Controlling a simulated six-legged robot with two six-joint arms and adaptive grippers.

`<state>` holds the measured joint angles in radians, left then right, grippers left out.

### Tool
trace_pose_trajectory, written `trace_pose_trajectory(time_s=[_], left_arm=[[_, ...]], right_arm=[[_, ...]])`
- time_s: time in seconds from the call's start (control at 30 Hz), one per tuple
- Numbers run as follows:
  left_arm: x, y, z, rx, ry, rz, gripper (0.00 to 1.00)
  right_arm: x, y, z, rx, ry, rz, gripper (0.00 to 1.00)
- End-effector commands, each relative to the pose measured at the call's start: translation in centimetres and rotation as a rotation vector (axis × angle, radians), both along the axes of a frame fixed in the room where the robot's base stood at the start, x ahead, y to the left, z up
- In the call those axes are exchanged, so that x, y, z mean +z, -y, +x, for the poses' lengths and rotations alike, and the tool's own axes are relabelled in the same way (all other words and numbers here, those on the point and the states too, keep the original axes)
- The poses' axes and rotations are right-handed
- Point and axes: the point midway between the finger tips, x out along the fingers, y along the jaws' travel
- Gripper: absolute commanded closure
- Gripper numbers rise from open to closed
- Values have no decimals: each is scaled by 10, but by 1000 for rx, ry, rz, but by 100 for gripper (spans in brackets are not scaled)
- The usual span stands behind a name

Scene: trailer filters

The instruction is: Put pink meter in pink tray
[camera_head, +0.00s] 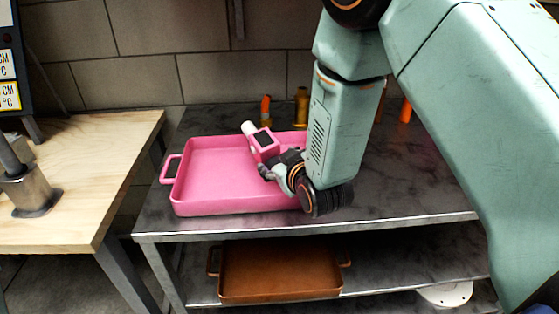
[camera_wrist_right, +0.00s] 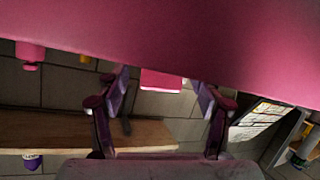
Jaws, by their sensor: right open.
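The pink meter (camera_head: 264,144), with a dark screen and a whitish end, shows tilted at the pink tray's back right in the head view. It overlaps the tray's back rim; I cannot tell whether it rests on the tray. The pink tray (camera_head: 205,200) sits on the grey metal table. My right gripper (camera_head: 276,173) is over the tray's right part, just below the meter in the picture. Its jaws are open; the fingers stand apart in the right wrist view (camera_wrist_right: 165,105). A large pink surface fills the top of that view; I cannot tell which thing it is. My left gripper is out of view.
The metal table (camera_head: 410,185) has free room to the right of the tray. Small orange and yellow items (camera_head: 302,106) stand behind it. A brown tray (camera_head: 280,272) lies on the lower shelf. A wooden bench (camera_head: 85,160) with a metal stand (camera_head: 30,190) is at the left.

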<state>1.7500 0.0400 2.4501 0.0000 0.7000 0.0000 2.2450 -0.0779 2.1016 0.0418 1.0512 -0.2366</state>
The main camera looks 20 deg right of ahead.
Motion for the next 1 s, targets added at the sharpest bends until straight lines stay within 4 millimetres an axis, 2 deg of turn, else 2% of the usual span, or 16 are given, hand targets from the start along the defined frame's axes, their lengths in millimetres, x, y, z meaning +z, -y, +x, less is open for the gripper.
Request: trace_pose_trajectory(time_s=[0.2, 0.7, 0.83, 1.0], left_arm=[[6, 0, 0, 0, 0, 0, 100], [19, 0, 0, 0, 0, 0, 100], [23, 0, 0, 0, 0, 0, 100], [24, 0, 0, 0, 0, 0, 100]], right_arm=[[10, 0, 0, 0, 1, 0, 33], [42, 0, -87, 1, -1, -2, 33], [47, 0, -103, 1, -2, -1, 33], [51, 0, -111, 1, -1, 0, 33]])
